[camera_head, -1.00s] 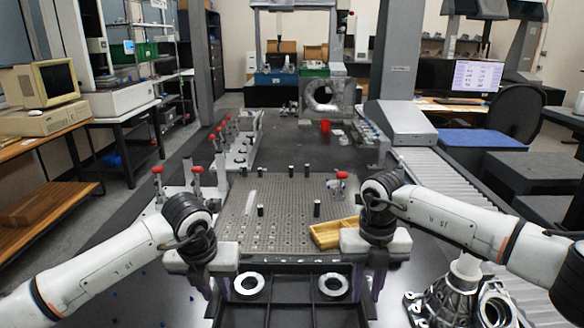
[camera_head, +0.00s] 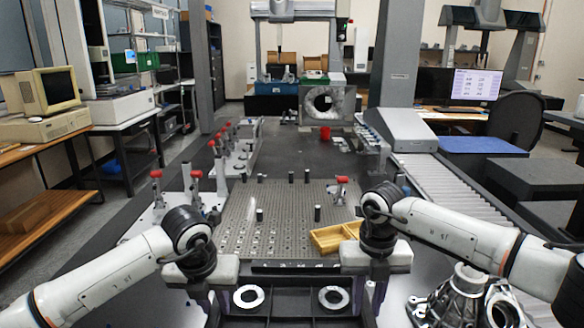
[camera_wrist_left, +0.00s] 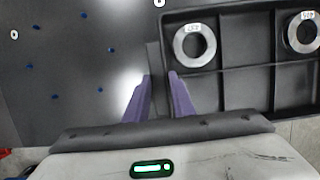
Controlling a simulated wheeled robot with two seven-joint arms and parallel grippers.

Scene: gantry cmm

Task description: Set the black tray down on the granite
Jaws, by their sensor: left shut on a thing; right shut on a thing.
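The black tray (camera_head: 290,311) is at the bottom middle of the head view, with divided compartments and two steel rings, a left one (camera_head: 249,296) and a right one (camera_head: 333,297). My left gripper (camera_head: 204,300) is shut on its left side wall; the left wrist view shows the purple fingers (camera_wrist_left: 160,80) on either side of the wall. My right gripper (camera_head: 377,290) is shut on its right side. The dark granite (camera_head: 290,150) stretches away beyond the tray. The tray's underside is hidden, so I cannot tell its gap to the granite.
A perforated plate (camera_head: 285,225) lies just beyond the tray, with black pegs and a yellow divided box (camera_head: 330,238). Red-knobbed clamps (camera_head: 195,180) stand at left. A metal casting (camera_head: 465,295) is close at right, near the roller conveyor (camera_head: 450,185).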

